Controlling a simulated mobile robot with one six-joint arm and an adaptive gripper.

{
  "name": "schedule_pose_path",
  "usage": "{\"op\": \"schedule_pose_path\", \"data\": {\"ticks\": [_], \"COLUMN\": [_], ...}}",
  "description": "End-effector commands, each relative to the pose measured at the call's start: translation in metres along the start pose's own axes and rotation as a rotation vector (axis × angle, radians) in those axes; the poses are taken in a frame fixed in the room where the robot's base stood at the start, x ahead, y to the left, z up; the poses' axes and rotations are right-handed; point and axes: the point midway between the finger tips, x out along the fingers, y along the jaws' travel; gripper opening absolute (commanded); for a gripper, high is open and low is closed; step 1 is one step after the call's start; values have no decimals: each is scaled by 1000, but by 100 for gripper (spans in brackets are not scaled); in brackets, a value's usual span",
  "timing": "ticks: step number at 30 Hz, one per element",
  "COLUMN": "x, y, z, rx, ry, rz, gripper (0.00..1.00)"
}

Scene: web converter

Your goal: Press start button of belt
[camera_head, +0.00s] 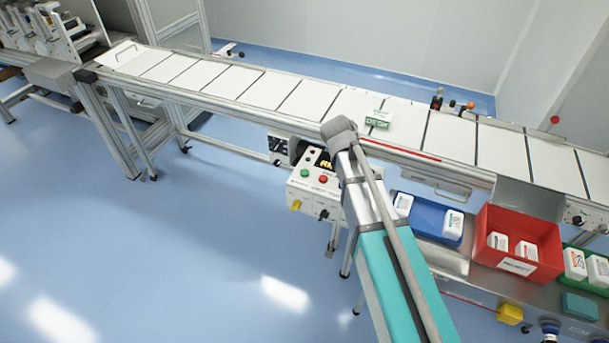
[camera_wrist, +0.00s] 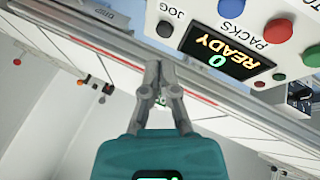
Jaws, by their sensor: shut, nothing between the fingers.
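The belt's control box (camera_head: 314,189) is white and hangs below the conveyor belt (camera_head: 238,80). In the head view it shows a green button (camera_head: 304,173) and a red button (camera_head: 323,179); my arm covers part of its display. In the wrist view the box appears upside down, with a lit READY display (camera_wrist: 220,53), a large green button (camera_wrist: 312,57), a red button (camera_wrist: 278,32), a blue button and a black JOG button. My gripper (camera_wrist: 160,70) is shut and empty, left of the display and apart from the buttons.
A red bin (camera_head: 515,245) and a blue tray (camera_head: 430,217) with white packs stand on a lower shelf at right. A green-labelled pack (camera_head: 378,119) is on the belt. Blue floor (camera_head: 150,240) is clear at left.

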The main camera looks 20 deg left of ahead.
Motion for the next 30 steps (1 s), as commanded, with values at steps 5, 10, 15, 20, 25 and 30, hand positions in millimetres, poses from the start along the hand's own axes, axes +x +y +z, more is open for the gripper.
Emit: {"op": "schedule_pose_path", "data": {"ticks": [5, 10, 15, 20, 25, 30], "x": [-14, -32, -46, -52, -52, -52], "y": [-66, -117, -149, -160, -160, -160], "z": [-31, -50, -59, -62, -62, -62], "rx": [-42, -72, -88, -92, -92, -92], "ry": [109, 202, 263, 285, 287, 286], "rz": [37, 60, 72, 76, 76, 76], "gripper": [0, 0, 0, 0, 0, 0]}}
